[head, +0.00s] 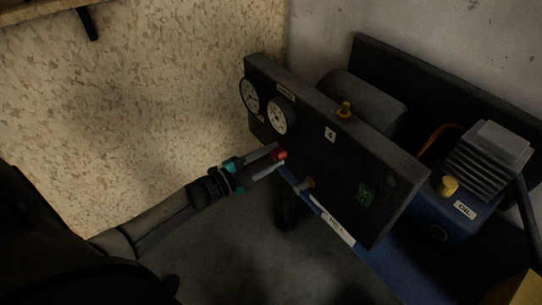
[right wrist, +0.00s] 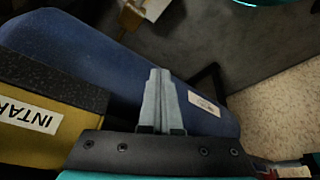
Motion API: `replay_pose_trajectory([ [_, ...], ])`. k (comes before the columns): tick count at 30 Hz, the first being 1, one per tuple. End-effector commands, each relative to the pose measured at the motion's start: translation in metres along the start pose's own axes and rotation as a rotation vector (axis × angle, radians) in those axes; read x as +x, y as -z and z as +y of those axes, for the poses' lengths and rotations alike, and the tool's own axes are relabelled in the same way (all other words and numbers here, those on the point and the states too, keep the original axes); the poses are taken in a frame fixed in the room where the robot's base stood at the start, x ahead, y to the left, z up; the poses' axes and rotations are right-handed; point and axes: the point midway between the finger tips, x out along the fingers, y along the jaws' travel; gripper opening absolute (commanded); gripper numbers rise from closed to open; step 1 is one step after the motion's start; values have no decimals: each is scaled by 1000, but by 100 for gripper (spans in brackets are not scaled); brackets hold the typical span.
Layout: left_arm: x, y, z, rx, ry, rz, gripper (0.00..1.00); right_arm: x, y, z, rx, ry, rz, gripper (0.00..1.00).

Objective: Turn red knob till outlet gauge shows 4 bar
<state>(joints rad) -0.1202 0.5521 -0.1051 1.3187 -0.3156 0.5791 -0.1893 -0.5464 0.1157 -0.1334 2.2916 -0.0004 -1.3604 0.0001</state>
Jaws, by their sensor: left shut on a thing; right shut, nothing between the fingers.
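The red knob (head: 281,154) sits low on the front of a dark panel (head: 318,165). My left gripper (head: 276,156) is shut on the red knob, its fingers on either side of it. Two round white-faced gauges, a left one (head: 250,95) and a right one (head: 277,117), are on the panel above the knob. Their needles and numbers are too small to read, and I cannot tell which is the outlet gauge. My right gripper (right wrist: 161,80) shows in the right wrist view, its fingers together with nothing between them, over a blue tank.
Behind are a blue housing with a yellow cap (head: 447,186) and a finned block (head: 488,155). In the right wrist view, a yellow box (right wrist: 40,120) lies left of the fingers.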

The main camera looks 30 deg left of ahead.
Motion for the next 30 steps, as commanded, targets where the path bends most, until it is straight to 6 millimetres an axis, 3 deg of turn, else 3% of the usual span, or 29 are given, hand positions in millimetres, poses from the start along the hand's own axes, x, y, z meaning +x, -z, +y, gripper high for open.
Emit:
replay_pose_trajectory([
  [11,0,0,1,4,-1,1,0,0,0,0,0,1,1,0],
  [12,0,0,1,3,-1,1,47,0,0,0,0,1,1,0],
  [20,0,0,0,3,-1,0,76,0,1,0,0,1,2,0],
  [30,-4,0,0,3,-1,-1,76,-1,2,0,0,1,4,0],
])
